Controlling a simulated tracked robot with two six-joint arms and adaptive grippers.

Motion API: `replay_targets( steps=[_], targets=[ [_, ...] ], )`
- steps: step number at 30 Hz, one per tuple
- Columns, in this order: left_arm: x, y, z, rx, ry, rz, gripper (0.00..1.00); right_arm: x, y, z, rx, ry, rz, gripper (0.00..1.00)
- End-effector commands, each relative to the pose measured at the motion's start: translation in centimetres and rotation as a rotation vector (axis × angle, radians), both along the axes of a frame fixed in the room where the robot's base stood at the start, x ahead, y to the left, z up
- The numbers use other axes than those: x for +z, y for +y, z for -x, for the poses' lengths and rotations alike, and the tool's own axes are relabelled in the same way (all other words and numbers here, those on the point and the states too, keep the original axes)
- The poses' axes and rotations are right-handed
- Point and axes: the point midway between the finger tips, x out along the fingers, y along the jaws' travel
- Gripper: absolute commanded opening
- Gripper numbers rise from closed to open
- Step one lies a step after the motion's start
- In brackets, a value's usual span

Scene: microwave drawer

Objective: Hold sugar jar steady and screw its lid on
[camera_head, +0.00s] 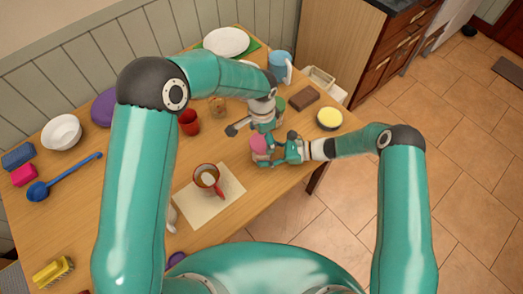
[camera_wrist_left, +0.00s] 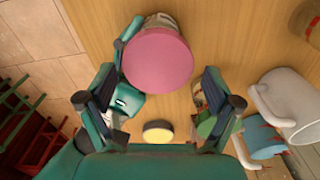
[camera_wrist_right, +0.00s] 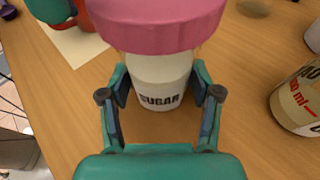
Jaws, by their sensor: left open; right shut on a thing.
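The sugar jar (camera_wrist_right: 160,80) stands upright on the table, white with "SUGAR" on its side. Its pink lid (camera_wrist_right: 155,22) sits on top of it; whether it is screwed tight I cannot tell. The lid also shows from above in the left wrist view (camera_wrist_left: 158,58) and small in the head view (camera_head: 258,145). My right gripper (camera_wrist_right: 160,95) is shut on the jar body, one finger on each side, below the lid. My left gripper (camera_wrist_left: 160,90) is open above the jar, its fingers apart on either side of the lid and not touching it.
A red-handled mug (camera_head: 207,178) stands on a paper sheet (camera_head: 225,205) to the left. A yellow-topped round container (camera_head: 329,118), a brown block (camera_head: 305,98) and a blue pitcher (camera_head: 279,65) stand behind. The table edge is close by.

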Motion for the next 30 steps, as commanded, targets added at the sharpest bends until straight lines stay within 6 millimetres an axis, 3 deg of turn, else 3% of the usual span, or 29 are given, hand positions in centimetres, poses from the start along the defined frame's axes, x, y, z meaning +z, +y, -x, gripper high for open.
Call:
replay_targets(
  steps=[15, 30],
  targets=[
    [4.1, -0.1, -0.1, 0.000, -0.003, 0.002, 0.90, 0.0, 0.0, -0.1, -0.002, -0.001, 0.001, 0.01],
    [4.5, 0.0, 0.0, 0.000, -0.001, 0.001, 0.90, 0.0, 0.0, -0.1, -0.002, -0.001, 0.002, 0.01]
  ],
)
